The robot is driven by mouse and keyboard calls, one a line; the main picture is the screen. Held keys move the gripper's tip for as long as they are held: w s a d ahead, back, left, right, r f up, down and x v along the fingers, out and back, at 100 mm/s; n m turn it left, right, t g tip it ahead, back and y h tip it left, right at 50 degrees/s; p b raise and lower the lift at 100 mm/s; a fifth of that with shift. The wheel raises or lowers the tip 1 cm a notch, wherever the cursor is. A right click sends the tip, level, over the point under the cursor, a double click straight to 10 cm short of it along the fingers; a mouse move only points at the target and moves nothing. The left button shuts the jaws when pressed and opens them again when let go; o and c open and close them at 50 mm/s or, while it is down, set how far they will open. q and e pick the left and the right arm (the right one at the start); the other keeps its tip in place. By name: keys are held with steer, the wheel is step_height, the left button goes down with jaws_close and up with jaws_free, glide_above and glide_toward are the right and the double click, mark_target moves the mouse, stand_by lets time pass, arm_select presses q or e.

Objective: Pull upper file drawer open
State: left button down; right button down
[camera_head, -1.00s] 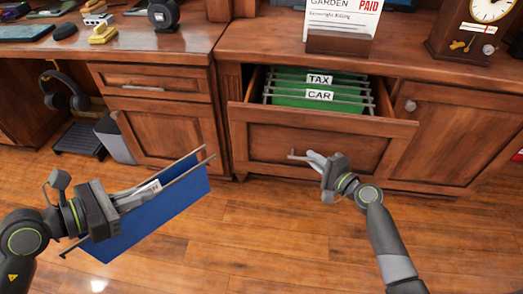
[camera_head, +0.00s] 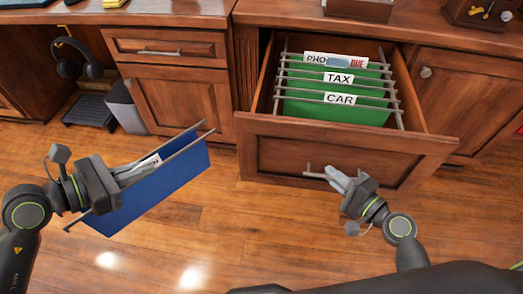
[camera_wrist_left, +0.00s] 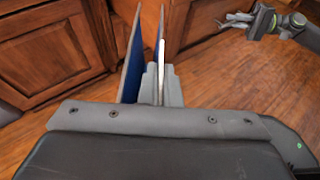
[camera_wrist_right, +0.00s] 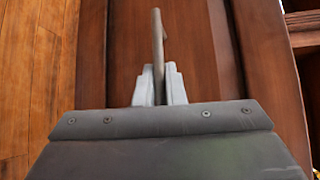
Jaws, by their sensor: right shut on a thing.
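The upper file drawer (camera_head: 280,160) stands well open at the centre right in the head view. In it hang green folders (camera_head: 335,108) labelled PHO..., TAX and CAR; part of the first label is hidden. My right gripper (camera_head: 335,177) is shut on the drawer's bar handle (camera_head: 313,175). The handle (camera_wrist_right: 158,50) also shows between the fingers in the right wrist view. My left gripper (camera_head: 125,178) is shut on a blue hanging folder (camera_head: 180,178), held above the floor left of the drawer. The folder also shows in the left wrist view (camera_wrist_left: 133,60).
A closed cabinet door (camera_head: 465,100) is right of the drawer. To the left are a closed small drawer (camera_head: 190,50), a lower door (camera_head: 170,95), headphones (camera_head: 85,60) and a grey bin (camera_head: 125,105). Wood floor (camera_head: 250,220) lies clear in front.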

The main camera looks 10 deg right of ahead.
mark_target(147, 182)
arm_select(q)
steer(key=shift+a+f+b, duration=0.1)
steer(key=shift+f+b, duration=0.2)
steer(key=shift+f, duration=0.1)
arm_select(e)
steer(key=shift+s+a, duration=0.25)
steer(key=shift+s, duration=0.7)
steer(key=shift+s+a, duration=0.25)
steer(key=shift+s, duration=0.65)
steer(key=shift+s+a, duration=0.25)
steer(key=shift+s, duration=0.7)
steer(key=c, duration=1.8)
jaws_free()
